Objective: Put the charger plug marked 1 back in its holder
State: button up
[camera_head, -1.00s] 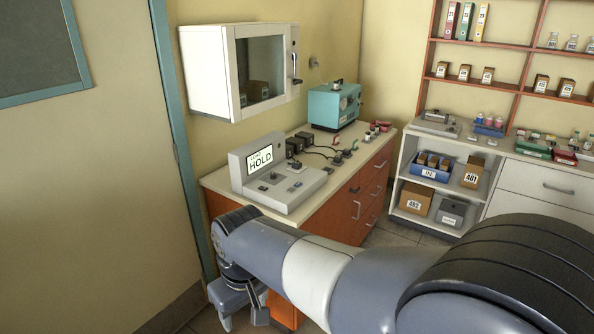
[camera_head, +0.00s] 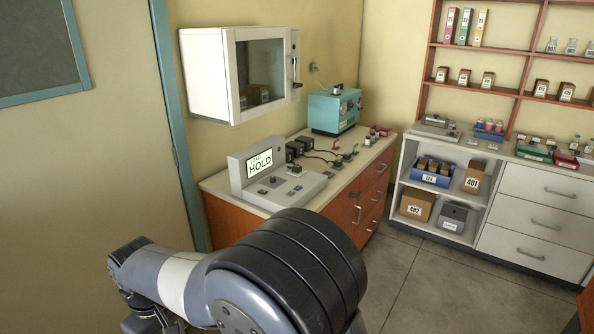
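On the counter (camera_head: 336,191) along the wall stand several small black charger blocks (camera_head: 303,145) in a row, with black cables running right from them. Small dark items (camera_head: 337,162) lie at the cable ends; I cannot tell which is a plug or a holder, and no mark 1 is readable. A grey console (camera_head: 287,190) with a screen reading HOLD stands in front of the blocks. My arm crosses the lower left of the view, in front of and below the counter. My gripper is at or below the bottom edge; its fingers do not show.
A white wall cabinet (camera_head: 240,75) hangs above the counter. A teal device (camera_head: 333,109) stands at the counter's far end. Shelves with boxes (camera_head: 430,178) and white drawers (camera_head: 538,220) are at the right. The floor (camera_head: 440,285) between is clear. A door (camera_head: 80,190) is at the left.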

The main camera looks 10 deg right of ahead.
aim_at(296, 168)
jog(key=i+l, duration=0.3)
jog(key=i, duration=0.15)
jog(key=i+l, duration=0.3)
jog(key=i, duration=0.2)
jog(key=i+l+z, duration=0.1)
jog(key=i+l, duration=0.2)
jog(key=i, duration=0.15)
jog(key=i+l, duration=0.25)
jog(key=i, duration=0.25)
jog(key=i+l, duration=0.25)
jog(key=i, duration=0.25)
jog(key=i+l+z, duration=0.1)
jog(key=i+l, duration=0.15)
jog(key=i, duration=0.2)
